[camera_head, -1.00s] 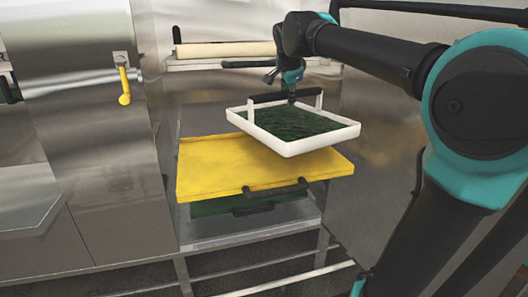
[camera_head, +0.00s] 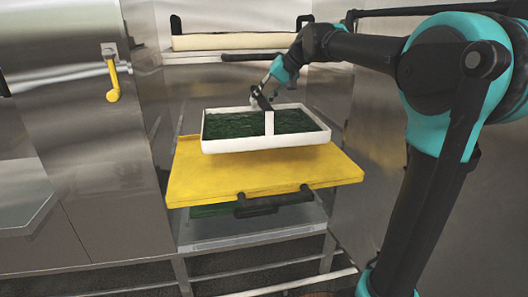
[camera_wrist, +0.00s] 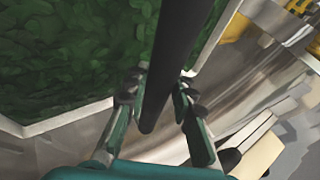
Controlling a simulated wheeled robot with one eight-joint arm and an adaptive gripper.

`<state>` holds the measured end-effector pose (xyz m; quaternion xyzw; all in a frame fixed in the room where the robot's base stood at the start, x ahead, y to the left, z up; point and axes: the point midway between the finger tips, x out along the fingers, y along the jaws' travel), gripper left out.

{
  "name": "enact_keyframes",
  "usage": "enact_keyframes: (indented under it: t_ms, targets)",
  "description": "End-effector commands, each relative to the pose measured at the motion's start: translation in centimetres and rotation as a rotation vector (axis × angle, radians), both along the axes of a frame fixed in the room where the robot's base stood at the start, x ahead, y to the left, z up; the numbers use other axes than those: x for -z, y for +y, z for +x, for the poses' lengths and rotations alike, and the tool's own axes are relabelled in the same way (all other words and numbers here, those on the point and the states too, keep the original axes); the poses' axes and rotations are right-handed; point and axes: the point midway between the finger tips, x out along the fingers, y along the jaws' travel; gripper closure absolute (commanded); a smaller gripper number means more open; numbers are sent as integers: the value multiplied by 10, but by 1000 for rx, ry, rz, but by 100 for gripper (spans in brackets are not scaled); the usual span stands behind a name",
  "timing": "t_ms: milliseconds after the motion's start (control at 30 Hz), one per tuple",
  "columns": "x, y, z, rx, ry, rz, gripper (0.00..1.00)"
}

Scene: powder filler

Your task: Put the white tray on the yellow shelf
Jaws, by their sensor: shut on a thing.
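The white tray (camera_head: 262,145), filled with dark green leaf-like material, is above the yellow shelf (camera_head: 200,185) in the head view. Whether its underside touches the shelf cannot be told. My gripper (camera_head: 262,100) is at the tray's dark handle bar, above the tray. In the wrist view my gripper (camera_wrist: 158,95) has its fingers on both sides of the black handle bar (camera_wrist: 172,60), shut on it. The tray's white rim (camera_wrist: 70,120) and green contents show at the left there. The yellow shelf has a black handle at its front edge.
A lower green layer (camera_head: 215,210) and a metal frame (camera_head: 250,238) are beneath the yellow shelf. A cream-coloured tray (camera_head: 235,42) rests on a ledge behind. A steel cabinet with a yellow handle (camera_head: 113,80) stands left, and a steel wall is at right.

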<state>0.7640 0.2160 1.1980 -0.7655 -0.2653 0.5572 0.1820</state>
Motion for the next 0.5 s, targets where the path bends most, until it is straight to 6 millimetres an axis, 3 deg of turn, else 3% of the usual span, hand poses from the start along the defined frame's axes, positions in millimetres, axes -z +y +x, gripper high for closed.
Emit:
enact_keyframes:
  t_ms: [500]
  targets:
    - [57, 3, 0, -29, -1, 0, 100]
